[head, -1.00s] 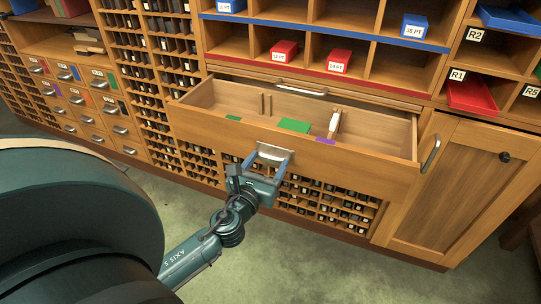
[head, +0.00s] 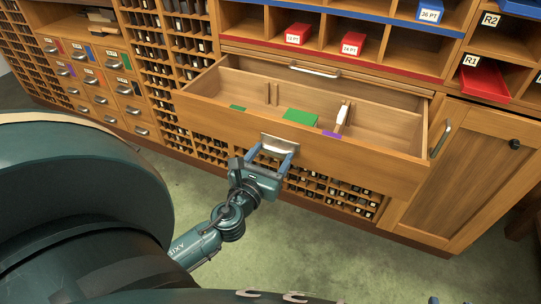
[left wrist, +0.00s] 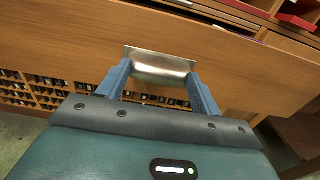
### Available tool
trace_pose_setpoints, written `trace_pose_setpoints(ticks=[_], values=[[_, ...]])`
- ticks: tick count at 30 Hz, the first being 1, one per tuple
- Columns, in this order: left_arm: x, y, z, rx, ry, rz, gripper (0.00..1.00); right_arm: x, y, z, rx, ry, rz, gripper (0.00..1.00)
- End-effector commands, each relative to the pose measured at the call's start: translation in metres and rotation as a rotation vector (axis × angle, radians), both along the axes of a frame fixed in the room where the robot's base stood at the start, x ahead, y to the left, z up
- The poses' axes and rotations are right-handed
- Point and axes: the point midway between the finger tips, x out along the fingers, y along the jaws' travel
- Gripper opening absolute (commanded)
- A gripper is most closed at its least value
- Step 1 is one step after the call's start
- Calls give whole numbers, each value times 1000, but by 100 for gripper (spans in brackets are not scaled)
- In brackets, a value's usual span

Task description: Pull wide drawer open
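The wide wooden drawer (head: 225,118) stands pulled well out of the cabinet, its inside showing from above. Its metal cup handle (head: 279,143) is at the middle of the front; it also shows in the left wrist view (left wrist: 160,68). My left gripper (head: 271,153) has its two blue fingers at the two ends of this handle, with the handle between them, and appears shut on it. The exact contact is hard to see. In the left wrist view the fingers (left wrist: 162,80) frame the handle. My right gripper is not in view.
Inside the drawer are a green piece (head: 300,117), a purple piece (head: 331,134) and dividers. A cabinet door (head: 458,180) is to the right. Small labelled drawers (head: 100,85) are at the left. Red bins (head: 354,43) sit above. Floor in front is clear.

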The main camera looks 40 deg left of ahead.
Motion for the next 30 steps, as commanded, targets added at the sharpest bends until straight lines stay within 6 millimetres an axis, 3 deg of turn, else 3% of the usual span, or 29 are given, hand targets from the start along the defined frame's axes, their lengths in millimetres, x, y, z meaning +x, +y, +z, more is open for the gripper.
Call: trace_pose_setpoints(ticks=[5, 14, 20, 30], values=[[0, 0, 0, 0, 0, 0, 79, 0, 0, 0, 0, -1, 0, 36], [-4, -1, -1, 2, 1, 0, 79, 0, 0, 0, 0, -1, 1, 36], [-33, -8, -3, 1, 5, 0, 79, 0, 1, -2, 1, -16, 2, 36], [-102, -24, -4, 1, 4, 0, 79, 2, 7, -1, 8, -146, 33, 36]])
